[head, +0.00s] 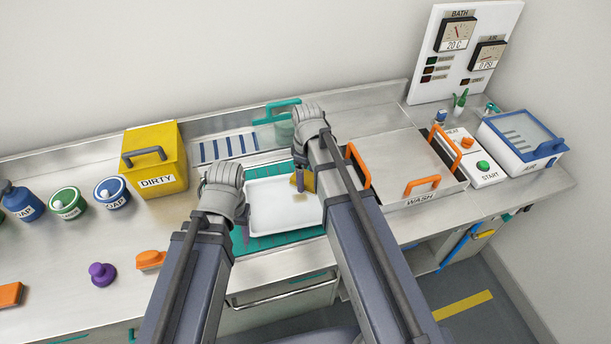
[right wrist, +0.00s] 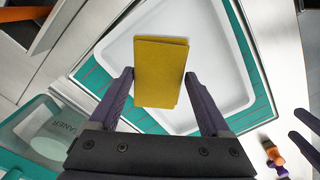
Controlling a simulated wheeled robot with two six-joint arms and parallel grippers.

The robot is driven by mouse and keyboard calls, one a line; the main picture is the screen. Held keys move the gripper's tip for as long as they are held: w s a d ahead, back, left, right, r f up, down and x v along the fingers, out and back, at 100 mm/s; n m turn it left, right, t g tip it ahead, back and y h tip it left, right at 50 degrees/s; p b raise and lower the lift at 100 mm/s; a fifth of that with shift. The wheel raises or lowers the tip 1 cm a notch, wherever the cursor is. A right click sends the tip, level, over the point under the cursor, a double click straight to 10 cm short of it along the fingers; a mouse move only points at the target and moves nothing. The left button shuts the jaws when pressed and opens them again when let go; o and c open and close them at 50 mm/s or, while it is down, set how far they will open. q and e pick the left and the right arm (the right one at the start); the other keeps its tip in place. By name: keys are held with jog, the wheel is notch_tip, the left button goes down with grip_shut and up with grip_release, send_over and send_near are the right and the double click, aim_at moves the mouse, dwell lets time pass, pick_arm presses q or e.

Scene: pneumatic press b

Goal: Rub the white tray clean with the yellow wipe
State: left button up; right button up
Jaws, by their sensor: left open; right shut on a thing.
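The white tray (head: 265,207) lies on a teal mat (head: 290,238) in the middle of the counter. A small tan patch shows on its floor near my right gripper. My right gripper (head: 300,182) is over the tray's right part, shut on the yellow wipe (head: 309,181). In the right wrist view the wipe (right wrist: 160,72) sits flat between the fingers, with the tray (right wrist: 219,90) beneath; whether it touches the tray I cannot tell. My left gripper (head: 244,232) is open and empty at the tray's left edge.
A yellow DIRTY bin (head: 156,160) stands left of the tray. The WASH box (head: 405,165) with orange handles is close on the right. A teal-handled container (head: 277,118) stands behind. An orange brush (head: 151,260) and purple knob (head: 102,273) lie at the front left.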

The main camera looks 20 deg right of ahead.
pick_arm(q)
jog(key=shift+f, duration=0.15)
pick_arm(e)
jog(key=shift+f, duration=0.15)
pick_arm(q)
jog(key=shift+f+b, duration=2.1)
jog(key=shift+b, duration=0.1)
pick_arm(e)
send_over(307, 196)
jog(key=shift+f, duration=2.15)
pick_arm(q)
jog(key=shift+f+b, duration=0.8)
pick_arm(e)
jog(key=shift+f, duration=0.75)
pick_arm(q)
jog(key=shift+r, duration=0.1)
pick_arm(e)
jog(key=o, duration=0.9)
pick_arm(q)
jog(key=shift+r+p, duration=0.35)
jog(key=shift+p, duration=0.1)
pick_arm(e)
jog(key=shift+r, duration=0.45)
jog(key=c, duration=1.4)
